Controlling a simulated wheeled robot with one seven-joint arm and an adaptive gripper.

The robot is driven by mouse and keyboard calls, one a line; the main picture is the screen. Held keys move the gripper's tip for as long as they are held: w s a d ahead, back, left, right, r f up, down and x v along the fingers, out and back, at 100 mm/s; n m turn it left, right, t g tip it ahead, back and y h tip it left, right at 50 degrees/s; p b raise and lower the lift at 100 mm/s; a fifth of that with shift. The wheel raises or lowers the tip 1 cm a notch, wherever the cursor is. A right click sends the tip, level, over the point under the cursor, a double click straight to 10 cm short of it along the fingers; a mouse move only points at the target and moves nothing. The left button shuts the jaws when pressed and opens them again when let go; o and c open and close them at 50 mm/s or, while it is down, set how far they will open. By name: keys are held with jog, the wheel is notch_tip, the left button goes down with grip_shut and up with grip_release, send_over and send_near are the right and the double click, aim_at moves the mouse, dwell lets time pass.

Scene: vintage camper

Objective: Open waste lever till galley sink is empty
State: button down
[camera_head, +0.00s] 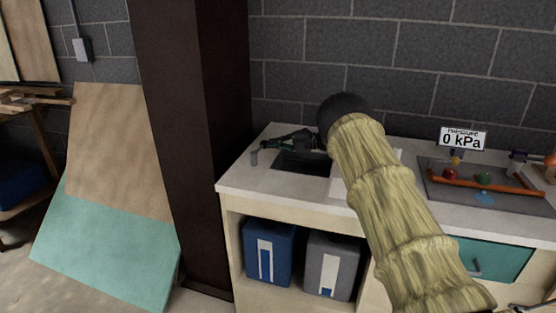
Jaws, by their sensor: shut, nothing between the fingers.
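The galley sink (303,167) is a dark rectangular basin set in the pale counter. Its inside is in shadow, so I cannot tell how much water it holds. My gripper (266,144) reaches left from my sleeved arm, low over the back left edge of the sink. It is shut and looks empty. A small grey upright piece (254,158) stands on the counter just left of the fingertips; I cannot tell whether it is the waste lever or whether the fingers touch it. My arm hides the counter right of the sink.
A blue container (268,252) and a grey container (331,265) stand under the counter. A pressure sign (462,139) reads 0 kPa. A grey tray (440,188) with an orange bar lies right. A dark post (190,130) stands close left of the counter.

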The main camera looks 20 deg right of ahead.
jog(key=shift+d, duration=0.1)
jog(key=f+v, duration=0.1)
jog(key=v, duration=0.6)
jog(key=shift+r, duration=0.45)
jog(key=shift+s+d, duration=0.1)
jog(key=shift+d, duration=0.05)
jog(key=shift+s, duration=0.1)
